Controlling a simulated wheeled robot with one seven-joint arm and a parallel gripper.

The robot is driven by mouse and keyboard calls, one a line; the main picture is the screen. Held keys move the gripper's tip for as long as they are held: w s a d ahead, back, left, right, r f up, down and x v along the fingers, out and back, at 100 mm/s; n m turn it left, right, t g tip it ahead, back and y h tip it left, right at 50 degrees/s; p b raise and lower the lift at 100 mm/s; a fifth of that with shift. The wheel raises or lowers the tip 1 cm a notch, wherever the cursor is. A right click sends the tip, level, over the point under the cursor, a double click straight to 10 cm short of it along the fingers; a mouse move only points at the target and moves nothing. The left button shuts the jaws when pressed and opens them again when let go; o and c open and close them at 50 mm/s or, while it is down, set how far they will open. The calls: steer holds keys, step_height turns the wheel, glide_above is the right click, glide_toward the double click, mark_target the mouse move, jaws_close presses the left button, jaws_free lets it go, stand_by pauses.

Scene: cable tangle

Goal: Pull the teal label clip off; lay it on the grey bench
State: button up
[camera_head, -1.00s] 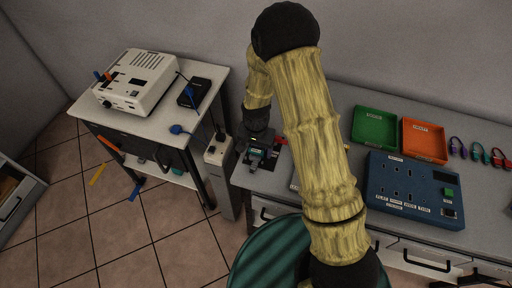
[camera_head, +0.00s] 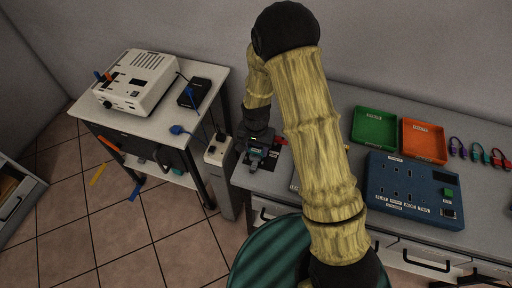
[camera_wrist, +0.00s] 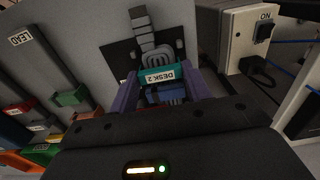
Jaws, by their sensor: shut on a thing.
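The teal label clip (camera_wrist: 158,75), marked "DESK 2", sits between the purple fingers of my gripper (camera_wrist: 160,84). The fingers are shut on it from both sides. A grey ribbed plug or cable part (camera_wrist: 143,28) runs up from behind the clip, over a black plate (camera_wrist: 120,54). A blue part (camera_wrist: 165,95) shows just below the clip, also between the fingers. In the head view my gripper (camera_head: 262,154) is low at the left end of the grey bench (camera_head: 345,100); the clip is too small there to make out clearly.
A green tray (camera_head: 374,128), an orange tray (camera_head: 424,140) and a blue socket panel (camera_head: 415,190) stand on the bench at right. A switch box marked "ON" (camera_wrist: 240,40) is close on the right in the wrist view. A white side table (camera_head: 150,122) stands left.

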mark_target(256, 150)
steer(key=shift+r+p, duration=1.7)
steer(key=shift+r, duration=0.5)
